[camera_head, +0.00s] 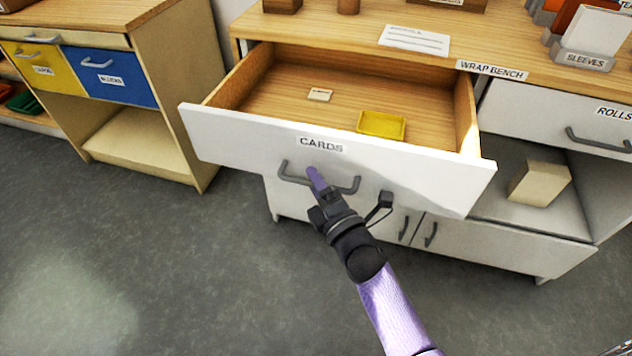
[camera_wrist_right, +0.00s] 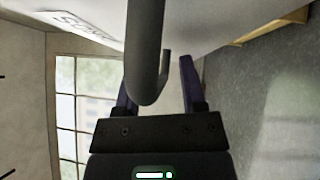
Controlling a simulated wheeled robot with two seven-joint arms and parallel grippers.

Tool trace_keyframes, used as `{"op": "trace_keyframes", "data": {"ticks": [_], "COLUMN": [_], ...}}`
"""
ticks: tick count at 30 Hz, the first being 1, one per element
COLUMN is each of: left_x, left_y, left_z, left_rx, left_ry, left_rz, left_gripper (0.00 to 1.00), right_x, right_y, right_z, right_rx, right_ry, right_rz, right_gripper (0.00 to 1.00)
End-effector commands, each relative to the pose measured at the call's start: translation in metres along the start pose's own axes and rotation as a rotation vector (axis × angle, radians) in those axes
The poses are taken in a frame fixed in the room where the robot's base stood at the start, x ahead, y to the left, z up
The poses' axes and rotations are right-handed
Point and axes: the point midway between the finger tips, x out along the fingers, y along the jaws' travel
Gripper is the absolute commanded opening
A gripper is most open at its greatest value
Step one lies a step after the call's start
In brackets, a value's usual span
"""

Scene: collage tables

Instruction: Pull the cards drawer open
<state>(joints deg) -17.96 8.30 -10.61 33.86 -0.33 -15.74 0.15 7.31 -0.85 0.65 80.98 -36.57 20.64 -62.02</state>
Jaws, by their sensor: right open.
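The cards drawer (camera_head: 250,133) has a white front labelled CARDS and stands pulled well out of the wrap bench. Its inside shows a small pale block (camera_head: 320,95) and a yellow tray (camera_head: 381,124). A grey bar handle (camera_head: 347,188) is on the front. My right gripper (camera_head: 318,180) is at the handle in the head view. In the right wrist view the handle (camera_wrist_right: 146,60) passes between the two open purple fingers (camera_wrist_right: 155,85), and contact cannot be told. My left gripper is not in view.
The wrap bench top (camera_head: 330,20) holds a paper sheet (camera_head: 414,40) and a sleeves holder (camera_head: 590,38). A rolls drawer (camera_head: 550,115) is shut at the right, above a shelf with a box (camera_head: 539,183). A second cabinet (camera_head: 150,110) stands left. The floor in front is clear.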

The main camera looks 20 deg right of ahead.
Motion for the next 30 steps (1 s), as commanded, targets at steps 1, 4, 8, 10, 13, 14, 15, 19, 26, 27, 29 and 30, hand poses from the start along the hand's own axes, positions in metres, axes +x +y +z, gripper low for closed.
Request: {"op": "trace_keyframes", "data": {"ticks": [1,4,8,10,13,14,15,19,26,27,29,30], "left_x": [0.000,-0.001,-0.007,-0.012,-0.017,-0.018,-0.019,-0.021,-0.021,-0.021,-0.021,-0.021], "left_y": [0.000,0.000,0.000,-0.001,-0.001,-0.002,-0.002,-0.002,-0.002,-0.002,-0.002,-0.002], "left_z": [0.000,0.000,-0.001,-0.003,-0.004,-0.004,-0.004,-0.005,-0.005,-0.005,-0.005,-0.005], "left_rx": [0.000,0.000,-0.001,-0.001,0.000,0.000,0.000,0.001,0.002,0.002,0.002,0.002], "left_ry": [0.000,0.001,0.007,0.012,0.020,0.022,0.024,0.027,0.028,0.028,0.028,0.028], "left_rz": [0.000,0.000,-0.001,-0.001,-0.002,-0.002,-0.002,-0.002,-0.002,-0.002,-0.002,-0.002], "left_gripper": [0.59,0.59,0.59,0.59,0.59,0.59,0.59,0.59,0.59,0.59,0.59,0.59], "right_x": [0.000,-0.002,-0.021,-0.037,-0.061,-0.068,-0.076,-0.094,-0.100,-0.100,-0.099,-0.099], "right_y": [0.000,0.000,0.002,0.002,0.002,0.002,0.002,0.001,0.000,0.000,0.000,0.000], "right_z": [0.000,0.000,0.000,0.000,0.000,0.000,0.000,0.000,0.000,0.000,0.000,0.000], "right_rx": [0.000,0.000,0.001,0.001,0.001,0.001,0.001,0.000,-0.001,0.000,0.000,0.000], "right_ry": [0.000,0.000,-0.001,0.000,-0.001,-0.001,-0.001,0.000,0.000,0.000,0.000,0.000], "right_rz": [0.001,0.000,-0.001,-0.002,-0.003,-0.002,-0.002,-0.001,0.000,0.000,0.000,0.000], "right_gripper": [0.52,0.52,0.52,0.52,0.52,0.52,0.52,0.52,0.52,0.52,0.52,0.52]}}
